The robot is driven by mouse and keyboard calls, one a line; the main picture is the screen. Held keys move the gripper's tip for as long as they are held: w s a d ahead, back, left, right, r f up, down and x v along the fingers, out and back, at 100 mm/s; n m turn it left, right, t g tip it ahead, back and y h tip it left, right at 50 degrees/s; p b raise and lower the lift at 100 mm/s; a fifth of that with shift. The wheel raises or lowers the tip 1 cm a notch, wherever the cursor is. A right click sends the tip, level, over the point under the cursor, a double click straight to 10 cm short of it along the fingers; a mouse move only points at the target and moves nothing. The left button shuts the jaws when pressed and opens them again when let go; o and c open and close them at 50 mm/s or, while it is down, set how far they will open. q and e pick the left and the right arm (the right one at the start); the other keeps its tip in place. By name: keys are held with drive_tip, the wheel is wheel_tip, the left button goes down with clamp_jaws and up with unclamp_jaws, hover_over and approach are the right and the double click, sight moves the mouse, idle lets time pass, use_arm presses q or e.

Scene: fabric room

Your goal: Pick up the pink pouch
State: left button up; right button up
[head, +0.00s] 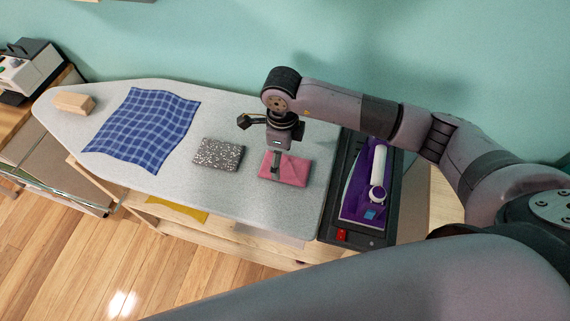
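The pink pouch (294,172) lies flat on the right part of the grey ironing board (225,104). My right gripper (276,170) points down over the left half of the pouch, its fingertips at or just above the cloth. The fingers overlap in this view, so I cannot tell how far apart they are or whether they touch the pouch. They hide a small strip of it. My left gripper is out of view.
A speckled grey pouch (218,153) lies just left of the pink one. A blue checked cloth (145,128) and a wooden block (74,102) lie farther left. A purple and white iron (375,180) rests on the black stand (345,160) at the right.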

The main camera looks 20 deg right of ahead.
sight(283, 166)
drive_tip(key=f, duration=0.1)
drive_tip(key=f+p, duration=0.1)
drive_tip(key=f, duration=0.1)
drive_tip(key=shift+s+f+p, duration=0.2)
drive_tip(key=shift+f+p, duration=0.1)
drive_tip(key=shift+f, duration=0.35)
drive_tip(key=shift+c, duration=0.3)
drive_tip(key=c, duration=1.1)
drive_tip(key=shift+r, duration=0.1)
